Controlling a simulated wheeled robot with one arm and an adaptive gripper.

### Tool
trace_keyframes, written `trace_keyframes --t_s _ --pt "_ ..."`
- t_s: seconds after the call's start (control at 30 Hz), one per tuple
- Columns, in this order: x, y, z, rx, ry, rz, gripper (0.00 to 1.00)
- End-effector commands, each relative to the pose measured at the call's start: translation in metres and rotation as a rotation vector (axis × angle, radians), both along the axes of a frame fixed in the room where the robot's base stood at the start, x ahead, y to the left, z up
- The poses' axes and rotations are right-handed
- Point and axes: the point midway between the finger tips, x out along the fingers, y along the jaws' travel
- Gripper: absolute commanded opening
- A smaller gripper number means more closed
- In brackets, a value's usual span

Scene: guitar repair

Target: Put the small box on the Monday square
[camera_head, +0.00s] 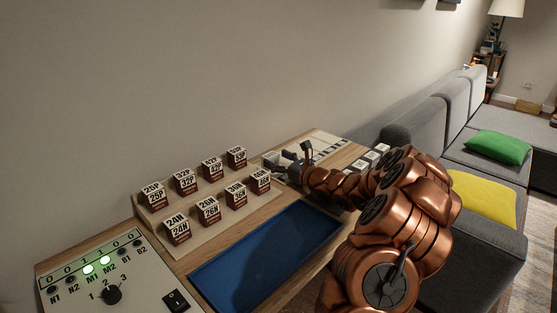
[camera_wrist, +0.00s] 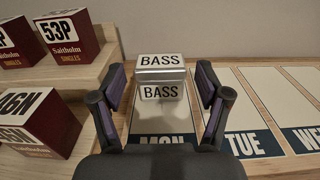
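The small box (camera_wrist: 161,92) is silver and white, with BASS on its top and front. In the wrist view it stands upright on the far part of the Monday square (camera_wrist: 150,126), marked MON, whose label is partly covered by my gripper. My gripper (camera_wrist: 160,85) is open, one finger on each side of the box with a visible gap to both. In the head view my gripper (camera_head: 292,160) is low over the back of the table, and the box shows as a pale shape (camera_head: 271,158) beside it, partly hidden.
The TUE square (camera_wrist: 250,110) and the WED square (camera_wrist: 303,90) lie to the right, empty where visible. A stepped wooden rack with dark red boxes (camera_wrist: 70,37) stands close on the left. A blue tray (camera_head: 262,260) and a control panel (camera_head: 105,285) are on the table.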

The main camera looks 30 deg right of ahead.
Motion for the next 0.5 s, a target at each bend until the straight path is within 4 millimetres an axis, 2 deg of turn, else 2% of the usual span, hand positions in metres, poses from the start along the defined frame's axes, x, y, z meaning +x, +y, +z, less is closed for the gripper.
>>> trace_keyframes --t_s 0.43,0.5 --pt "-0.0001 -0.0003 0.0038 0.0 0.0 -0.001 0.83" --pt "-0.0073 -0.0034 0.0029 0.001 0.0 -0.003 0.83"
